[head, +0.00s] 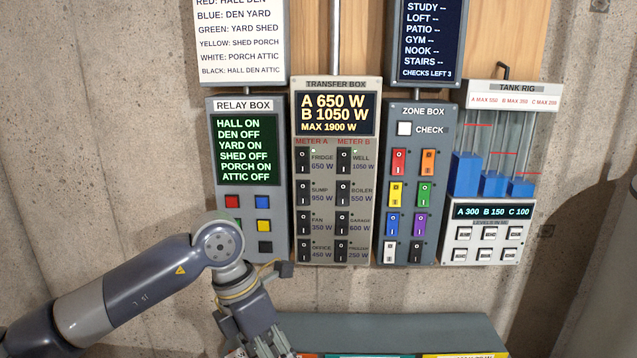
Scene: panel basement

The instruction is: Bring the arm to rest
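My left arm comes in from the left. Its elbow-like joint is in front of the lower left of the relay box (210,112), hiding part of its buttons. My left gripper (262,346) hangs down below the relay box, in front of the wall and the left end of a grey ledge (400,328). It appears apart from all the panels. Its fingertips run to the lower picture edge, so whether it is open or shut does not show. My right gripper is not in view.
The transfer box (335,84), zone box (420,110) and tank rig (500,210) stand right of the relay box on the wall. Coloured labels (370,355) show below the ledge. Bare concrete lies left of the relay box.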

